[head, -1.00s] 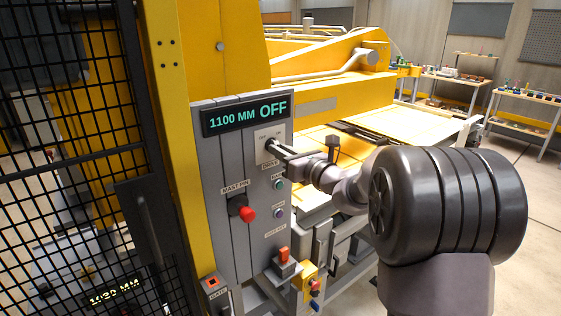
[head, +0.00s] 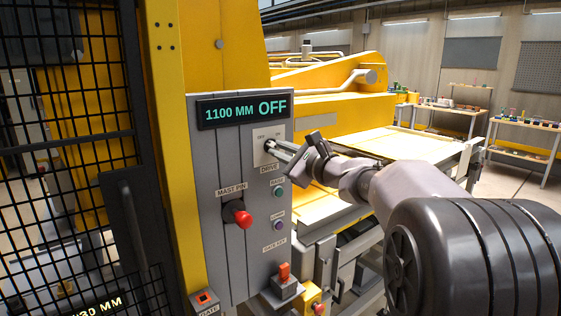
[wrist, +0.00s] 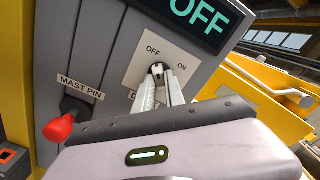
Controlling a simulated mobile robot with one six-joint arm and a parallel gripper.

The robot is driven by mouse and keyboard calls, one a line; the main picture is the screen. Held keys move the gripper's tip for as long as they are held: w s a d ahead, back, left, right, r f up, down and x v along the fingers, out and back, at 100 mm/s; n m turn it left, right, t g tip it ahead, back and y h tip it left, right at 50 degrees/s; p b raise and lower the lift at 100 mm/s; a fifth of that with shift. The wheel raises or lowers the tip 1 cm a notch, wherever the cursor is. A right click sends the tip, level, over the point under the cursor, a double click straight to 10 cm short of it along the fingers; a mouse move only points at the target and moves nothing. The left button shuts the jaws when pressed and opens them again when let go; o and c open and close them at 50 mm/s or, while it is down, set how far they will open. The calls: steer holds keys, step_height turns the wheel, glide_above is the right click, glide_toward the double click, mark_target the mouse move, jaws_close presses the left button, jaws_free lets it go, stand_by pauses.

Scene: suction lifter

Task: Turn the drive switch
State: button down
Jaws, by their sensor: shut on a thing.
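The drive switch (head: 269,145) is a small dark knob on a pale plate (head: 262,134) on the grey control panel, above the DRIVE label. In the wrist view the switch (wrist: 157,68) sits below the OFF and ON labels; the fingers hide part of it, and I cannot tell exactly where it points. My gripper (head: 274,150) reaches in from the right, shut on the knob; its two metal fingers (wrist: 160,84) are on either side of it in the wrist view. The display (head: 243,110) reads 1100 MM OFF.
A red mast pin knob (head: 240,216) sticks out lower left of the switch. A black mesh gate (head: 75,150) stands left. The yellow lifter (head: 340,115) is behind.

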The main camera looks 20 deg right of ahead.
steer(key=shift+n+b, duration=0.4)
steer(key=shift+n, duration=0.1)
steer(key=c, duration=1.4)
jaws_free()
steer(key=p+v, duration=0.2)
steer(key=v, duration=1.5)
steer(key=shift+s, duration=0.2)
